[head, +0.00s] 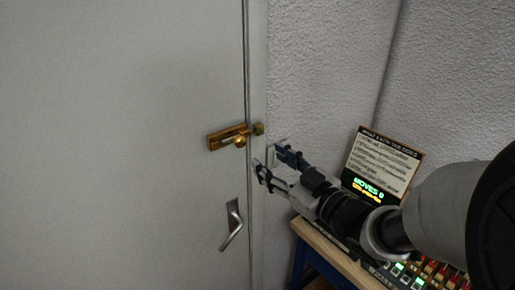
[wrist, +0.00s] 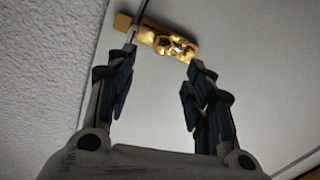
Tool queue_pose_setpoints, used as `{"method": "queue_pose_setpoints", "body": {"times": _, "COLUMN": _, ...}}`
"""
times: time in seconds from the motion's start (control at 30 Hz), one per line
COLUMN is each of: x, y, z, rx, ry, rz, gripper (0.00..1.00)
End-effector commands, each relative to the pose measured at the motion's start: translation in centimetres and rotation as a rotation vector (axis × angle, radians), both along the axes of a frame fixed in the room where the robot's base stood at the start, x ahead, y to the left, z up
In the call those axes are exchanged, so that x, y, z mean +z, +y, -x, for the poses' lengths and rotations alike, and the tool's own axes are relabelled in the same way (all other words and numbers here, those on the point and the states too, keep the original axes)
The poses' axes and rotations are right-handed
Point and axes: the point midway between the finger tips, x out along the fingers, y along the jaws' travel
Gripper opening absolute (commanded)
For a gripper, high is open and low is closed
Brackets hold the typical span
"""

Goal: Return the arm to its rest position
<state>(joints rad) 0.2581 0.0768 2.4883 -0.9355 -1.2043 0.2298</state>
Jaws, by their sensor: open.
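My gripper (head: 268,162) is open and empty. It points toward a brass slide bolt (head: 228,138) on a pale door, just below and to the right of it in the head view. In the wrist view the two fingers (wrist: 158,95) stand apart, with the brass bolt (wrist: 165,42) beyond their tips and the pale door surface between them. The fingers look clear of the bolt, though the exact gap cannot be told. My arm reaches in from the right side of the head view.
The pale door (head: 120,110) has a metal lever handle (head: 232,225) below the bolt. A small table (head: 325,245) stands at the right, bearing a panel with lit buttons (head: 398,268) and an upright sign reading "MOVES 0" (head: 385,155). A rough white wall (head: 320,60) is behind.

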Motion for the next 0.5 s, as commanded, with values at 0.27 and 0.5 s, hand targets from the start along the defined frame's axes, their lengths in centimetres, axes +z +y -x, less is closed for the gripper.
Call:
{"method": "queue_pose_setpoints", "body": {"times": 0.27, "x": -0.02, "y": -0.7, "z": 1.14, "rx": 0.001, "ry": 0.0, "rz": 0.0, "gripper": 0.48}}
{"method": "queue_pose_setpoints", "body": {"times": 0.5, "x": -0.04, "y": -0.75, "z": 1.07, "rx": -0.004, "ry": 0.002, "rz": 0.004, "gripper": 0.48}}
